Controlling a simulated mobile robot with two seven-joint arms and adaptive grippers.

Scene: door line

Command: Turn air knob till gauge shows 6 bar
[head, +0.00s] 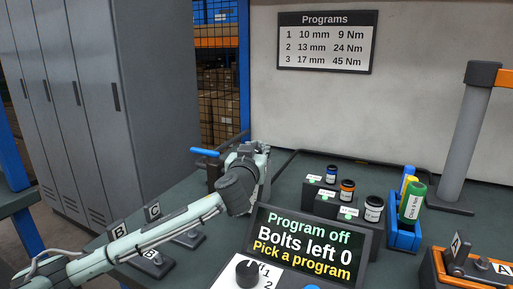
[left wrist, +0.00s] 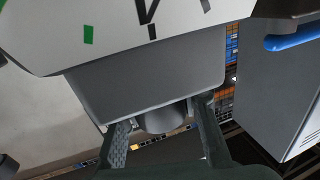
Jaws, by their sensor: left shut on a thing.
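My left gripper (head: 254,156) is at the back left of the bench, where the arm hides most of what it holds. In the left wrist view, the fingers of the left gripper (left wrist: 164,138) are closed around a grey round air knob (left wrist: 163,118). The knob sticks out from a grey block (left wrist: 150,85). Above it is part of a white gauge face (left wrist: 140,30) with dark marks and a green mark. The face is cut off by the frame, and I cannot read its pressure. My right gripper is not in view.
A blue lever (head: 204,152) sticks out left of the gripper. A display (head: 308,243) reads "Program off, Bolts left 0". Lockers (head: 110,100) are at left.

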